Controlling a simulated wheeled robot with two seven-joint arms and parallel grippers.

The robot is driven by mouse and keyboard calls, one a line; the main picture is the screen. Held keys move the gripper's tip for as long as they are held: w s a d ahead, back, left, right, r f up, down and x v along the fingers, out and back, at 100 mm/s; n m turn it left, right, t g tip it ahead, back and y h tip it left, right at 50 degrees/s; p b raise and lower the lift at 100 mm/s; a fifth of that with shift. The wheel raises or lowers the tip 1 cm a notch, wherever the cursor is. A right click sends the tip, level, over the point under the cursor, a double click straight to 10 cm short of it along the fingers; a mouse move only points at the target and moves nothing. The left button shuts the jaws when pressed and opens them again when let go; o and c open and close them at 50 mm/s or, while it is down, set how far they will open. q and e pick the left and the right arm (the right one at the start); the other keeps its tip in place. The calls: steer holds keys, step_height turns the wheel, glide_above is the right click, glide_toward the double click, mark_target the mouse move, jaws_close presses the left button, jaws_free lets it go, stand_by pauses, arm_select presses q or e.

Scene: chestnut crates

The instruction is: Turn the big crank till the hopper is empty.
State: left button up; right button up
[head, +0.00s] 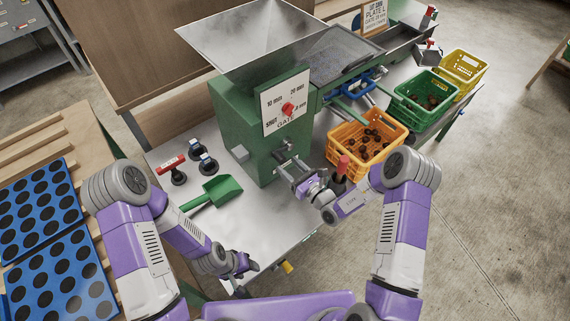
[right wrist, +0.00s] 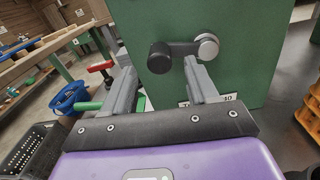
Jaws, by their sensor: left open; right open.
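The grey metal hopper (head: 250,35) sits on the green machine (head: 232,125); its visible inner walls are bare, and I cannot see its bottom. The crank shows in the right wrist view as a dark arm (right wrist: 182,50) from a silver hub on the green panel to a black knob (right wrist: 160,58). My right gripper (right wrist: 160,69) is open, with the knob framed between its fingertips; I cannot tell if they touch it. In the head view this gripper (head: 291,168) is before the panel and partly hides the crank. My left gripper (head: 248,264) is open and empty near the table's front edge.
Brown chestnuts lie in the orange crate (head: 334,154) and the green crate (head: 398,104); a yellow crate (head: 474,62) stands beyond. A green scoop (head: 222,188) and a red-handled tool (head: 172,163) are on the table.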

steer(key=shift+x, duration=1.45)
steer(key=shift+s, duration=0.1)
jaws_close()
